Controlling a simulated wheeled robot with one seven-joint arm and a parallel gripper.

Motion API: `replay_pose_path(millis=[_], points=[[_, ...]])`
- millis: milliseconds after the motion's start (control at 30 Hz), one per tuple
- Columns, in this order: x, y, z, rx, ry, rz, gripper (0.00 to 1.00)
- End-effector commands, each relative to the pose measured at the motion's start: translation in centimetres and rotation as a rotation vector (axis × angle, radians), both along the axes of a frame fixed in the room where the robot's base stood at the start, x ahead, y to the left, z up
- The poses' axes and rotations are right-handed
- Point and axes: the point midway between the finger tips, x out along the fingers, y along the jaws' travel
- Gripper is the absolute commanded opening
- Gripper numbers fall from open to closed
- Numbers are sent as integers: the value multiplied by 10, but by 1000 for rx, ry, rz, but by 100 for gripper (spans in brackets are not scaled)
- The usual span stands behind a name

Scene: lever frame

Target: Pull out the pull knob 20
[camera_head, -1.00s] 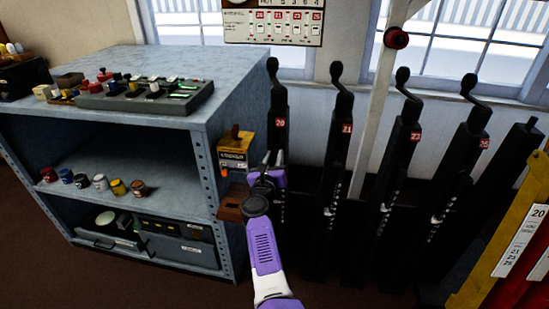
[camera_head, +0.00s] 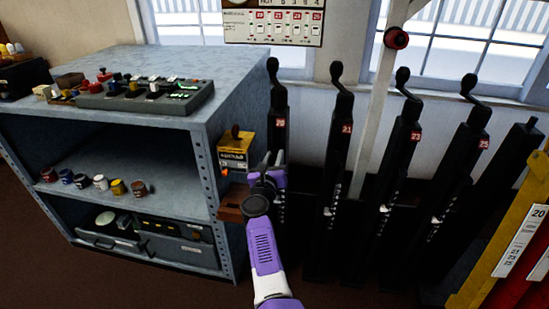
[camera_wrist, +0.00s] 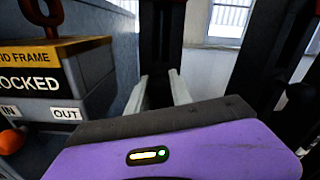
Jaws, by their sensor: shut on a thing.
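The black lever post with the red label 20 (camera_head: 280,123) stands leftmost in the row, its crank handle at the top. My gripper (camera_head: 268,160) is in front of this post, below the label. In the wrist view its two pale fingers (camera_wrist: 158,92) stand apart, with a dark shape between them against the post. My gripper is shut on this dark thing at the place of pull knob 20. The knob's outline is mostly hidden by the fingers and the dark post behind.
A yellow-topped box (camera_head: 233,151) marked LOCKED, IN and OUT, with an orange ball (camera_wrist: 12,141), is close on the left. A grey shelf unit (camera_head: 215,128) stands beyond it. Posts 21 (camera_head: 346,128), 23 (camera_head: 415,136) and 25 (camera_head: 484,143) stand to the right.

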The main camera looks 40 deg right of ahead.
Motion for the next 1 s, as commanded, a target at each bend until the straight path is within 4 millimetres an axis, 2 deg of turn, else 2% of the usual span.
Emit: replay_pose_path(millis=[433,700,967,1000], points=[[-1,0,0,1,0,-1,0],[-15,20,2,0,1,1,0],[-16,20,-1,1,0,-1,0],[-16,20,-1,1,0,-1,32]])
